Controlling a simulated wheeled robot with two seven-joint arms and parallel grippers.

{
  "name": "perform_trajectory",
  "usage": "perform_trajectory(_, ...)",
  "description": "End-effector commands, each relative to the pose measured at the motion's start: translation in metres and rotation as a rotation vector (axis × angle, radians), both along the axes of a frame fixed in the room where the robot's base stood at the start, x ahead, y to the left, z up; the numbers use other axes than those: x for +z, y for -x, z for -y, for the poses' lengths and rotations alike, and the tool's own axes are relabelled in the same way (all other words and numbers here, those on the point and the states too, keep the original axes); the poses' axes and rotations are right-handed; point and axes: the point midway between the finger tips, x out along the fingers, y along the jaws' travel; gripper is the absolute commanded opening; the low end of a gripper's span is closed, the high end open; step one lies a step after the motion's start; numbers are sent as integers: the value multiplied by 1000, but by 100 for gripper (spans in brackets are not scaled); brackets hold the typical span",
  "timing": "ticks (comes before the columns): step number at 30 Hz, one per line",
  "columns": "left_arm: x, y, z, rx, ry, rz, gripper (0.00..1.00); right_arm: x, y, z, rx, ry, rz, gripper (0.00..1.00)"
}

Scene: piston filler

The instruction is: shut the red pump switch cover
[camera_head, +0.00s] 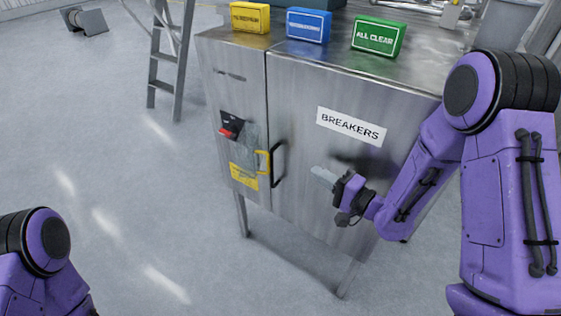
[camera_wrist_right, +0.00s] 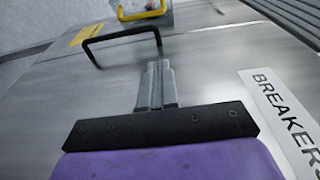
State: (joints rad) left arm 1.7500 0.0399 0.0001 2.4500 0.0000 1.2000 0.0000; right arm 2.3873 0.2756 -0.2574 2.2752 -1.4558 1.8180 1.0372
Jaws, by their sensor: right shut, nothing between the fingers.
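On the left face of the steel cabinet, a red switch (camera_head: 229,131) sits on a black plate. To its right, a see-through panel (camera_head: 250,140) with a yellow handle (camera_head: 263,163) appears to stand out from the face, like an open cover. The yellow handle also shows at the top of the right wrist view (camera_wrist_right: 143,13). My right gripper (camera_head: 318,174) is shut and empty in front of the BREAKERS door, right of the yellow handle and apart from it. Its closed fingers (camera_wrist_right: 158,68) point toward the handles. My left gripper is out of view.
A black door handle (camera_head: 278,163) lies between my right gripper and the yellow handle. The BREAKERS door (camera_head: 315,140) looks closed. Yellow, blue and green boxes (camera_head: 376,36) stand on the cabinet top. A ladder (camera_head: 170,65) stands behind left; the floor left of the cabinet is clear.

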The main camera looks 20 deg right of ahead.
Motion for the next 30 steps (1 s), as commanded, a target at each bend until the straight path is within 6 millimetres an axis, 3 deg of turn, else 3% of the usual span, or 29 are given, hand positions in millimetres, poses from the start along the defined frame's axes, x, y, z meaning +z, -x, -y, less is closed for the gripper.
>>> perform_trajectory(12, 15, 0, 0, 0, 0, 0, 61, 0, -74, -49, 6, 3, -2, 0)
perform_trajectory(19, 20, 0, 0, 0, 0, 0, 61, -2, -81, -76, 3, 4, -3, 0)
perform_trajectory(30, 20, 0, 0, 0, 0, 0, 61, -3, -82, -80, 1, 4, -3, 0)
